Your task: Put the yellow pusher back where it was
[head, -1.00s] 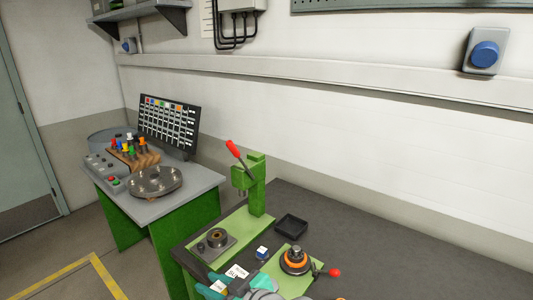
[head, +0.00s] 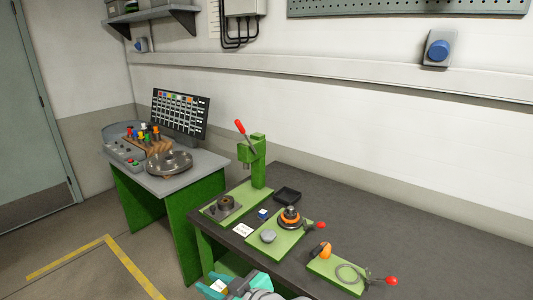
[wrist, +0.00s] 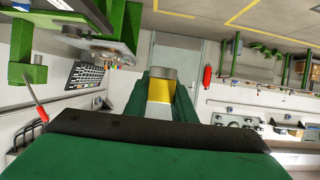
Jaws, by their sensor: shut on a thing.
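My gripper (wrist: 162,98) is in the middle of the wrist view, its two dark green fingers shut on the yellow pusher (wrist: 160,91). The pusher shows a yellow body with a grey end and is held clear of any surface. In the head view my gripper (head: 217,284) is at the bottom edge, in front of the dark bench; the pusher cannot be made out there. A wooden rack (head: 148,146) with several coloured pegs stands on the grey side table at left. Its individual slots are too small to tell.
The dark bench (head: 430,262) carries a green press (head: 257,165), a black tray (head: 287,196), a white card (head: 243,230) and green fixture plates. A round metal plate (head: 170,163) stands before the rack on the side table. Floor is free at left.

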